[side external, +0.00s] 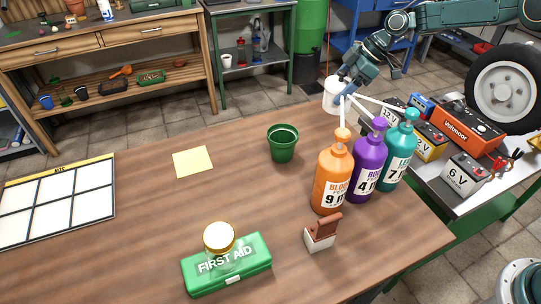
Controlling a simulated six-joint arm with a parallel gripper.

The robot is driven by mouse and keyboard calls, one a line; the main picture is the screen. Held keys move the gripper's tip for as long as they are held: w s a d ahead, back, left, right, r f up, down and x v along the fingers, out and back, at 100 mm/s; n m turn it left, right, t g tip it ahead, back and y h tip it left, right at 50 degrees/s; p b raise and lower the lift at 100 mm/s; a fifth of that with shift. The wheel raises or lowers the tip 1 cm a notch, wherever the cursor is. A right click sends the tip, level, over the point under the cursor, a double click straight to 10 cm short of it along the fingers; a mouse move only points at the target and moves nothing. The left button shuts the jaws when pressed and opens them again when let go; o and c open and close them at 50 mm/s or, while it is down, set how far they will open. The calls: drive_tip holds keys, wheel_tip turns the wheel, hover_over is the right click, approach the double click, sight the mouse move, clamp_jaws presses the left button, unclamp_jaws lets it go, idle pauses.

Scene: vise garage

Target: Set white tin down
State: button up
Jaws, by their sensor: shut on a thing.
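My gripper's fingers are small in this view and partly hidden by the tin. The tin looks roughly upright.
Orange (334,180), purple (369,168) and teal (399,158) bottles stand close below my gripper. Batteries (465,174) crowd the right bench.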

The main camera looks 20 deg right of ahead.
drive_tip(key=shift+f, duration=6.1)
drive_tip(key=shift+f, duration=0.1)
drive_tip(key=o, duration=1.3)
drive_tip(key=shift+f, duration=0.1)
drive_tip(key=v, duration=1.2)
drive_tip(key=shift+r, duration=0.2)
